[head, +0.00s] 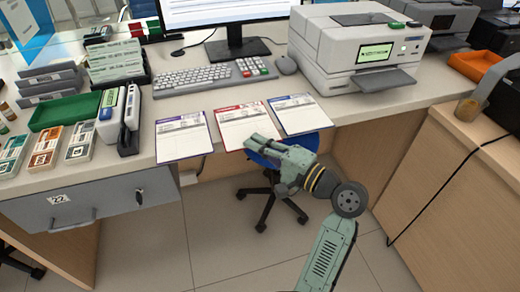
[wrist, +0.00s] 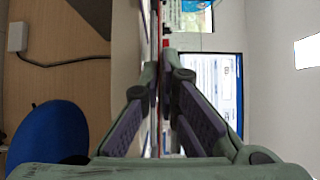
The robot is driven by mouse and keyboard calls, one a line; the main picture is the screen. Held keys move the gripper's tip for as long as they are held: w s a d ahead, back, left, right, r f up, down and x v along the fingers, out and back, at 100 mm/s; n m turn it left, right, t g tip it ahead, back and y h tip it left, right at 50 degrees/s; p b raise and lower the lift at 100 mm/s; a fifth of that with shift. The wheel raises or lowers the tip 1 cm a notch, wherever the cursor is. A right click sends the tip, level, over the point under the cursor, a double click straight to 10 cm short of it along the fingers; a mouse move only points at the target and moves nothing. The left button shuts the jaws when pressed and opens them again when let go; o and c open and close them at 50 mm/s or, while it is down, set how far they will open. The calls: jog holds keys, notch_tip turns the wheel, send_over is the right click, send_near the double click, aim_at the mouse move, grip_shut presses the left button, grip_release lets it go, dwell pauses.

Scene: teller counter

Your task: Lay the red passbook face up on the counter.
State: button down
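The left passbook (head: 182,138) and right passbook (head: 300,115) lie close on both sides. A blue chair (head: 305,142) stands below the counter (head: 190,103).

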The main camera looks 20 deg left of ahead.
jog(key=shift+w+a+f+b, duration=0.3)
jog(key=shift+w+f+b, duration=0.05)
jog(key=shift+w+f, duration=0.15)
jog(key=shift+w+a+f, duration=0.4)
jog(key=shift+w+a, duration=0.2)
jog(key=shift+w, duration=0.25)
jog(key=c, duration=2.3)
grip_release()
jog(key=o, duration=0.6)
jog(key=shift+s+d+p, duration=0.15)
jog(key=shift+s+d, duration=0.5)
jog(key=shift+s, duration=0.3)
jog(key=shift+s+d+p, duration=0.15)
jog(key=shift+s+d, duration=0.5)
jog(key=shift+s, duration=0.35)
jog(key=shift+s+d+p, duration=0.15)
jog(key=shift+s+d, duration=0.5)
jog(key=shift+s, duration=0.3)
jog(key=shift+d, duration=0.1)
